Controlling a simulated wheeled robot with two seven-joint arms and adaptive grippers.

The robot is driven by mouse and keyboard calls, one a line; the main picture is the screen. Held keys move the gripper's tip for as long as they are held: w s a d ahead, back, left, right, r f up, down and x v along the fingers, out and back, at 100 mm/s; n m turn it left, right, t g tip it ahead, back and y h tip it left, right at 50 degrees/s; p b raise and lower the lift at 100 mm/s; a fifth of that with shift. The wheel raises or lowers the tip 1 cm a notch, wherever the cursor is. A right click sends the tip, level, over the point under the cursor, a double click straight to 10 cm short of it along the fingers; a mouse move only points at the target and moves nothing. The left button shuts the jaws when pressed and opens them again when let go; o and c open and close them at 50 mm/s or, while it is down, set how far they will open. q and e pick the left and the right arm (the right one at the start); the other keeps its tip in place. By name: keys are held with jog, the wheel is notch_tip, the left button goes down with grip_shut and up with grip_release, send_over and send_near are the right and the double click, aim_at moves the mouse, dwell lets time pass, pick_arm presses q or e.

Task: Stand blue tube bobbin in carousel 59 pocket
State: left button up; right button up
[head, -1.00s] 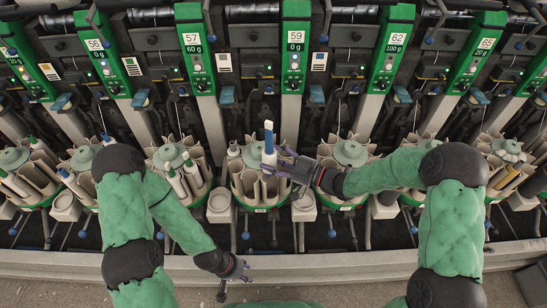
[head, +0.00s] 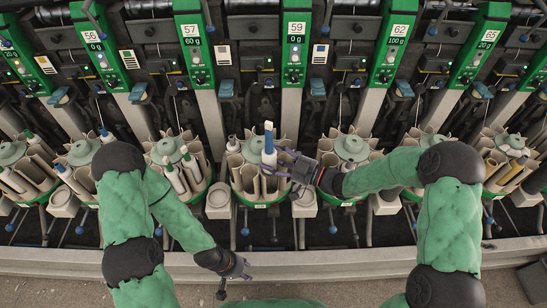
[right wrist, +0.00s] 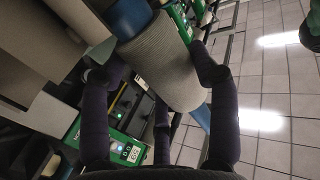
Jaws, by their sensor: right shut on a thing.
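The blue tube bobbin (head: 268,143), pale yarn on a blue tube, stands about upright over the carousel below the 59 sign (head: 296,28). My right gripper (head: 281,167) reaches it from the right and is shut on it. In the right wrist view the fingers flank the ribbed yarn of the bobbin (right wrist: 165,65), with blue tube showing at both ends. The carousel 59 (head: 248,182) has several beige pockets; whether the bobbin's lower end is inside one is hidden. My left gripper (head: 236,279) is open and empty, low in front of the machine.
Neighbouring carousels stand close on both sides, the left one (head: 180,182) holding several bobbins, the right one (head: 345,172) with a grey-green top. White cups (head: 218,203) sit between them. A pale rail (head: 350,262) runs along the front, with floor before it.

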jog(key=shift+f+b, duration=0.45)
jog(key=shift+f, duration=0.3)
jog(key=o, duration=1.3)
jog(key=shift+c, duration=0.2)
jog(key=shift+s+f, duration=0.1)
jog(key=shift+s+d+f, duration=0.1)
jog(key=shift+s+d, duration=0.05)
jog(key=shift+d, duration=0.2)
jog(key=v, duration=1.1)
jog(key=shift+r, duration=0.4)
